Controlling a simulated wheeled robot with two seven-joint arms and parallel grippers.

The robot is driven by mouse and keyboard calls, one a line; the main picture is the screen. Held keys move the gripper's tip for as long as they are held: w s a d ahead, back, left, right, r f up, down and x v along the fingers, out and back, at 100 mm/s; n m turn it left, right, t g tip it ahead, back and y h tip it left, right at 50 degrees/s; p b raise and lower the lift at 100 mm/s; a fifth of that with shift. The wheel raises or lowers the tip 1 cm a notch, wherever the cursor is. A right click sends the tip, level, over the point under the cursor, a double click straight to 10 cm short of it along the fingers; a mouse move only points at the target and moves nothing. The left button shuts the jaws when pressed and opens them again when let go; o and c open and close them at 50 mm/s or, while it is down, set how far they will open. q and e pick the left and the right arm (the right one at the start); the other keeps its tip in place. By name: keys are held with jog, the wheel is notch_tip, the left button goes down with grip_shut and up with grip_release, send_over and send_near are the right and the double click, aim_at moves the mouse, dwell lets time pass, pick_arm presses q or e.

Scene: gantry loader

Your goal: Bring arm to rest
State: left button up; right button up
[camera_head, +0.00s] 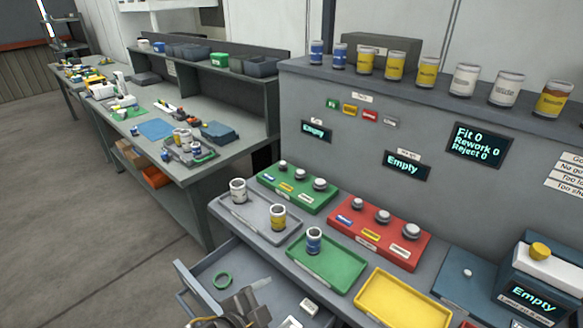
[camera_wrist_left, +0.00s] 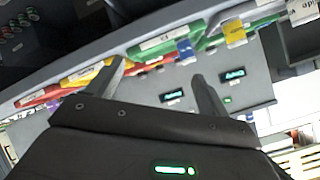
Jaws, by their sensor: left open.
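My left gripper (camera_head: 238,306) is at the bottom edge of the head view, over the open drawer (camera_head: 190,288); most of its arm is out of frame. In the left wrist view its two fingers stand apart with nothing between them (camera_wrist_left: 160,72). That view is tilted and seems upside down, with the workbench trays and the grey panel with its small displays beyond the fingers. My right gripper is in neither view.
Floor (camera_head: 80,240) at left is clear.

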pick_arm(q)
jog(key=s+a+f+n+g+y, duration=0.3)
jog(key=s+a+f+n, duration=0.4)
jog(key=a, duration=0.3)
jog(key=s+a+f+n+g+y, duration=0.35)
jog(key=s+a+f+n, duration=0.25)
jog(key=s+a, duration=0.35)
notch_tip(320, 180, down, 34)
jog(key=s+a+b, duration=0.1)
jog(key=s+b, duration=0.1)
jog(key=b, duration=0.4)
jog(key=s+a+f+g+b, duration=0.1)
jog(key=s+a+f+b, duration=0.2)
jog(key=s+f, duration=1.2)
notch_tip(320, 180, down, 3)
jog(key=shift+s+f+m+g+b, duration=0.1)
jog(key=shift+s+m+g+b, duration=0.15)
jog(key=shift+m+g+b, duration=0.2)
jog(key=shift+y, duration=0.25)
